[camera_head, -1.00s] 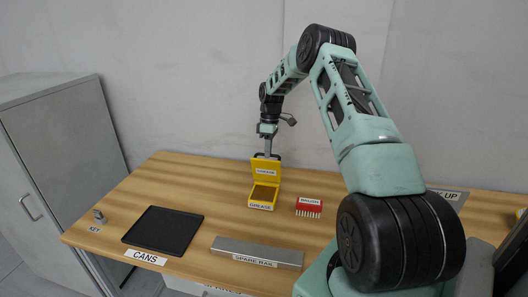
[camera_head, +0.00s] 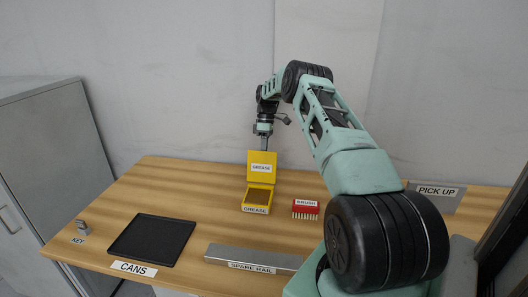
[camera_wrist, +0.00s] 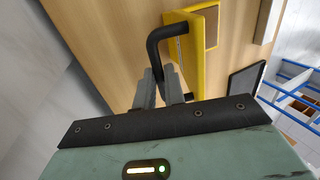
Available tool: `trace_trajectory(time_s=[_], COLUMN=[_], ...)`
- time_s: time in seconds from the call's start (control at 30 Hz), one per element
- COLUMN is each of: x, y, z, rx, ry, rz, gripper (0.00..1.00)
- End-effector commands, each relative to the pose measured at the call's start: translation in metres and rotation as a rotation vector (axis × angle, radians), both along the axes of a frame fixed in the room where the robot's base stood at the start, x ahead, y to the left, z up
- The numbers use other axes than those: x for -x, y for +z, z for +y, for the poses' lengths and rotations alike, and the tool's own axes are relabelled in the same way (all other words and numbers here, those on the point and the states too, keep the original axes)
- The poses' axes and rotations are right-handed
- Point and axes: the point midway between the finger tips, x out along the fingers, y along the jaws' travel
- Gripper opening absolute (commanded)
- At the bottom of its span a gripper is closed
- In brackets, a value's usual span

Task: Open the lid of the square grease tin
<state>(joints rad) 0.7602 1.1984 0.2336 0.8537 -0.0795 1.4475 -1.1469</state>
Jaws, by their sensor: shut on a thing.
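The square yellow grease tin (camera_head: 257,209) stands on the wooden table, with a brown filling showing inside. Its yellow lid (camera_head: 261,158), labelled GREASE, stands up steeply at the back edge of the tin. My gripper (camera_head: 264,147) is behind the top of the lid. In the wrist view a black bent handle (camera_wrist: 157,45) sticks out from the yellow lid (camera_wrist: 194,65), and my gripper's fingers (camera_wrist: 160,88) are shut on it. The handle is hidden behind the lid in the head view.
A red brush (camera_head: 306,209) lies right of the tin. A grey spare rail (camera_head: 253,258) lies along the front. A black cans tray (camera_head: 152,239) and a key (camera_head: 82,227) are at the left. A PICK UP sign (camera_head: 437,191) is at the right. A wall stands behind.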

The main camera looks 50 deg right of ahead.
Motion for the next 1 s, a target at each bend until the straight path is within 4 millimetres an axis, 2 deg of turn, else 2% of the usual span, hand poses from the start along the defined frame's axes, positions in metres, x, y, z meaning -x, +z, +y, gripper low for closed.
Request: trace_trajectory(time_s=[0.03,0.5,0.53,0.57,1.0], x=[0.0002,0.0010,0.0011,0.0010,-0.0013], y=[-0.0122,-0.0125,-0.0124,-0.0124,-0.0084], z=[-0.0095,-0.0135,-0.0135,-0.0137,-0.0120], rx=[0.024,0.028,0.028,0.029,0.028], ry=[-0.007,-0.011,-0.011,-0.011,-0.010], rz=[-0.010,-0.009,-0.009,-0.010,-0.015], gripper=[0.00,0.00,0.24,0.32,0.33])
